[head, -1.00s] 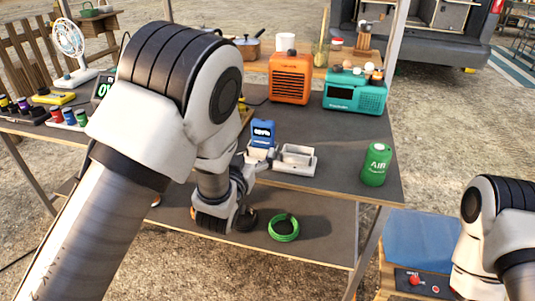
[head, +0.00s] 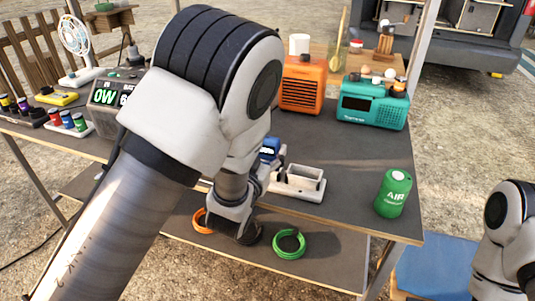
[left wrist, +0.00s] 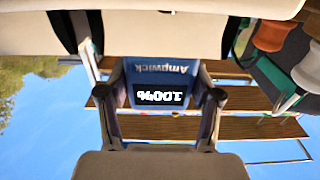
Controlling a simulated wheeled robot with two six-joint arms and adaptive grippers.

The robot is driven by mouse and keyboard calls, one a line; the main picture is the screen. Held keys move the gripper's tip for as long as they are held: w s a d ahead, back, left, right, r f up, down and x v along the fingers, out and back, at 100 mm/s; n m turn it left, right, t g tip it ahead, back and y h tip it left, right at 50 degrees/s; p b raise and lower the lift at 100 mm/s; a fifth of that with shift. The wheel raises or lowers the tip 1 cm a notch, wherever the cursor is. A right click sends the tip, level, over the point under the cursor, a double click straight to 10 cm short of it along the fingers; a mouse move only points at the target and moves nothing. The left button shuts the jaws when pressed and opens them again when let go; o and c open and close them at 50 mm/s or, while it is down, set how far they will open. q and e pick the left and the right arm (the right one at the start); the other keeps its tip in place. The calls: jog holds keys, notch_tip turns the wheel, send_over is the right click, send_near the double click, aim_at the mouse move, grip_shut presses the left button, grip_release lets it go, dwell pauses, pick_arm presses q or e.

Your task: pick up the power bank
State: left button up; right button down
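The blue power bank (head: 269,148) stands in the left part of a pale dock (head: 298,184) on the dark table. It shows upside down in the left wrist view (left wrist: 161,85), where its screen reads 100%. My left gripper (head: 258,180) is beside the dock and hides much of the power bank in the head view. In the left wrist view its two fingers (left wrist: 160,97) are spread on either side of the power bank; contact is not clear. My right arm shows at the right edge, but its gripper is out of view.
A green air can (head: 393,193) stands near the table's front right corner. An orange heater (head: 302,83) and a teal radio (head: 372,102) stand behind the dock. A green ring (head: 289,243) and an orange ring (head: 203,220) lie on the lower shelf.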

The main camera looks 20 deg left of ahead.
pick_arm(q)
jog(key=shift+f, duration=0.1)
jog(key=c, duration=0.4)
